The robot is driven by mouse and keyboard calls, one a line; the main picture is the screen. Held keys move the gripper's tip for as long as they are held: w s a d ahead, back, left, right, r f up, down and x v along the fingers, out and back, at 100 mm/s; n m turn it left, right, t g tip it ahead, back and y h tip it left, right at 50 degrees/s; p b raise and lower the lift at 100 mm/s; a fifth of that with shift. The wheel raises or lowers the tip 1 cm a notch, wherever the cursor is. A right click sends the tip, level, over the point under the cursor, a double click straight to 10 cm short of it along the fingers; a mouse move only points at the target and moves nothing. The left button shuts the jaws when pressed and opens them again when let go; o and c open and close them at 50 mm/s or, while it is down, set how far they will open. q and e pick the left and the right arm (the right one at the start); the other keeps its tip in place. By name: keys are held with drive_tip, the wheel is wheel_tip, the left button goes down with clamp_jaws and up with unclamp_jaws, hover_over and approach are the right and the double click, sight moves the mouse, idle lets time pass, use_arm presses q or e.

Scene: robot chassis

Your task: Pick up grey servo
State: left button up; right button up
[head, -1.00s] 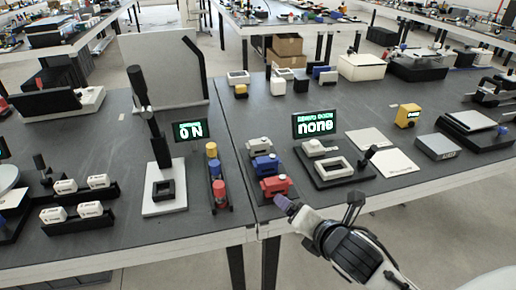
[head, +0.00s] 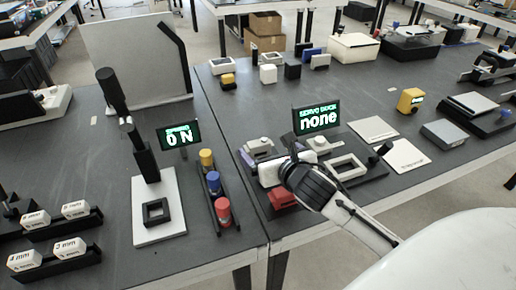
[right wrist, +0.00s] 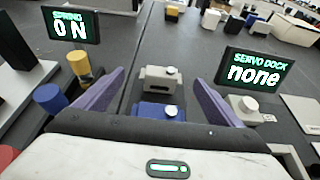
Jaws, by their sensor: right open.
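The grey servo (right wrist: 158,80) sits in the right wrist view just ahead of a blue servo (right wrist: 160,111), between my two spread purple fingers. In the head view the grey servo (head: 258,146) is partly covered by my right gripper (head: 262,156). That gripper is open and hovers over the row of servos, with nothing held; in the wrist view the grey servo lies between its fingertips (right wrist: 160,78). I cannot tell whether the fingers touch it. A red servo (head: 283,198) is at the near end of the row. My left gripper is not in view.
The servo dock sign (head: 317,119) reads "none" and stands right of the row, with a light block (head: 319,144) and a square frame (head: 347,167) near it. A rack of yellow, blue and red cylinders (head: 214,185) stands left. A tall lever press (head: 150,165) is farther left.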

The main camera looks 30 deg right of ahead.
sight(259, 144)
drive_tip(key=x, duration=0.5)
drive_tip(key=shift+s+d+f+b, duration=0.15)
drive_tip(key=shift+d+f+b, duration=0.1)
drive_tip(key=shift+b, duration=0.05)
drive_tip(key=c, duration=1.3)
